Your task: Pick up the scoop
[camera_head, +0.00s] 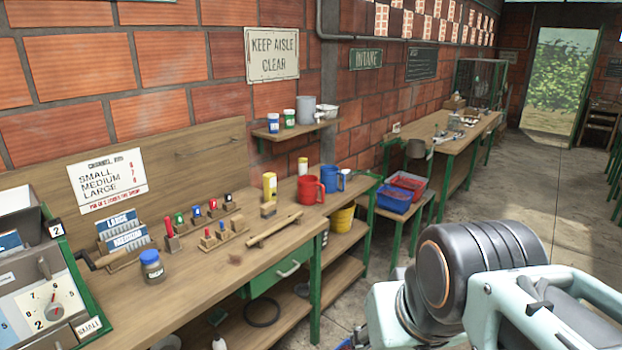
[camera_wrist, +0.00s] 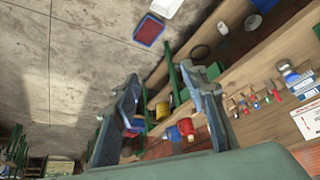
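I cannot single out the scoop with certainty. A small pale, scoop-like vessel (camera_head: 327,111) sits at the right end of the wall shelf. In the head view my arm fills the lower right, and the fingers are out of view.
A long wooden bench (camera_head: 262,262) holds a red mug (camera_head: 309,190), a blue mug (camera_head: 332,180), a blue-lidded jar (camera_head: 152,266) and small tools. Red and blue crates (camera_head: 394,199) stand on a low stand. A far bench (camera_head: 452,141) runs along the wall. The aisle floor is open.

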